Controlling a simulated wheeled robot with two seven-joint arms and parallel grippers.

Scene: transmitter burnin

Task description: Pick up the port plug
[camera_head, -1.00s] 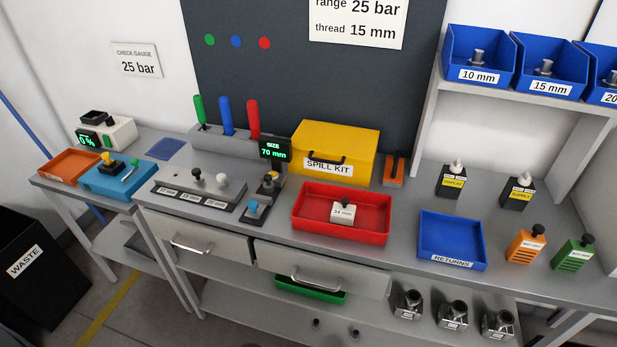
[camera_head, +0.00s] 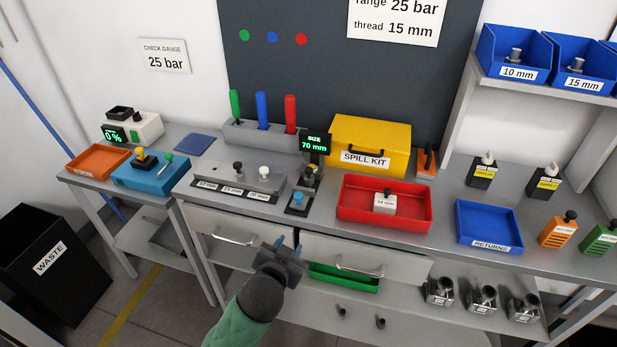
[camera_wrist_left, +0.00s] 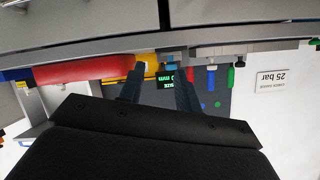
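No part is labelled as a port plug. A dark-topped plug (camera_head: 238,170) and a white-topped plug (camera_head: 264,172) stand on a grey rack (camera_head: 212,177) with size labels, and I cannot tell which, if either, is the port plug. My left gripper (camera_head: 283,248) is in front of the drawers, below and apart from the rack. In the left wrist view its two fingers (camera_wrist_left: 155,72) are apart with nothing between them. My right gripper is not in view.
A size display (camera_head: 314,143) reading 70 mm stands behind a small blue-knobbed device (camera_head: 298,200). A red tray (camera_head: 350,212) holds a labelled block. A blue returns tray (camera_head: 490,225) lies to the right. Drawers (camera_head: 240,238) sit under the bench edge.

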